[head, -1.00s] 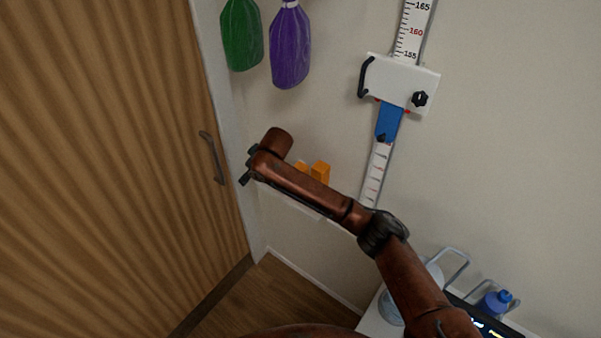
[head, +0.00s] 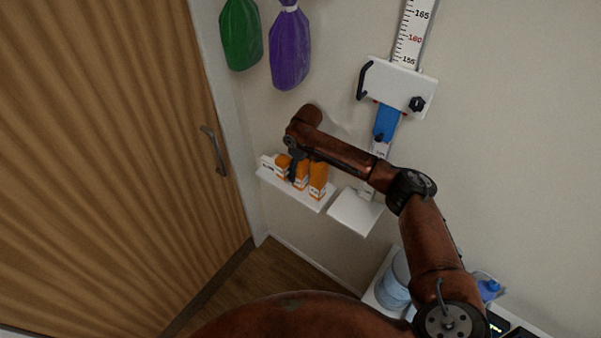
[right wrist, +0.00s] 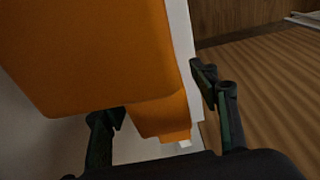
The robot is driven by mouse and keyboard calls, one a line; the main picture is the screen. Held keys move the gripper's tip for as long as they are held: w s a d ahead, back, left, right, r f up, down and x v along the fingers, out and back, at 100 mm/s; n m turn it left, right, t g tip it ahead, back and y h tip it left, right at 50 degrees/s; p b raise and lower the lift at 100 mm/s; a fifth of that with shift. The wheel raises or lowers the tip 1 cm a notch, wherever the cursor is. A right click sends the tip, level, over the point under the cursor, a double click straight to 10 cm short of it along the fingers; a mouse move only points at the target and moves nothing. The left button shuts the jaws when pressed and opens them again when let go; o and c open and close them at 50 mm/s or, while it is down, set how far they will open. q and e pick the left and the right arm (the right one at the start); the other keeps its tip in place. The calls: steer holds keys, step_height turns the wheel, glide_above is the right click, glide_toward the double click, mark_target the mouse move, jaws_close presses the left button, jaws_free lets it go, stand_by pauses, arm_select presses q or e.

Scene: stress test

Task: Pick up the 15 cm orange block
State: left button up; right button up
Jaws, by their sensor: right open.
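Three orange blocks stand in a row on a small white wall shelf (head: 313,203): a left one (head: 282,164), a middle one (head: 302,178) and a right one (head: 318,180), which looks tallest. Their labels are too small to read, so I cannot tell which is 15 cm. My right gripper (head: 292,163) is open at the left and middle blocks, partly covering them. In the right wrist view, a large orange face (right wrist: 90,50) fills the upper left, and another orange block (right wrist: 165,118) shows beyond the open fingers. My left gripper is not in view.
A small white box (head: 267,162) stands at the shelf's left end. A white plate (head: 355,212) juts out beside the shelf, below the height gauge (head: 398,85). A wooden door (head: 110,150) is at left.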

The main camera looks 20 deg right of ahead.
step_height(320, 180, down, 2)
steer(key=shift+w, duration=0.15)
steer(key=c, duration=1.4)
steer(key=shift+r, duration=0.1)
jaws_close()
